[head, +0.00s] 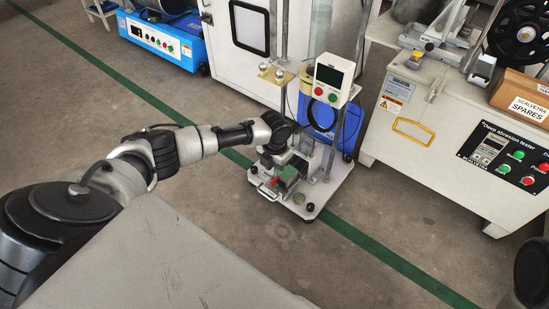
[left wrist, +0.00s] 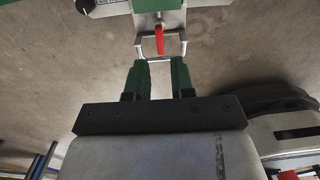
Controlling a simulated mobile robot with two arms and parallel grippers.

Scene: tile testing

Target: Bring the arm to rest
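My left arm (head: 235,137) reaches from the left over the floor to a small white test stand (head: 306,208). In the left wrist view my left gripper (left wrist: 161,79) has two green fingers standing apart, with nothing between them. Just beyond the fingertips are the stand's metal loop handle (left wrist: 142,50) and red lever (left wrist: 159,40); the gripper looks clear of both. In the head view the red lever (head: 275,182) lies beside a green block (head: 288,174), and the fingers are hard to make out by the stand. My right gripper is not in view.
A deep abrasion tester (head: 430,120) with a spares box (head: 525,97) stands at the right. A blue machine (head: 160,42) and a white cabinet (head: 225,60) are behind. Open floor (head: 400,215) with a green line lies in front and right.

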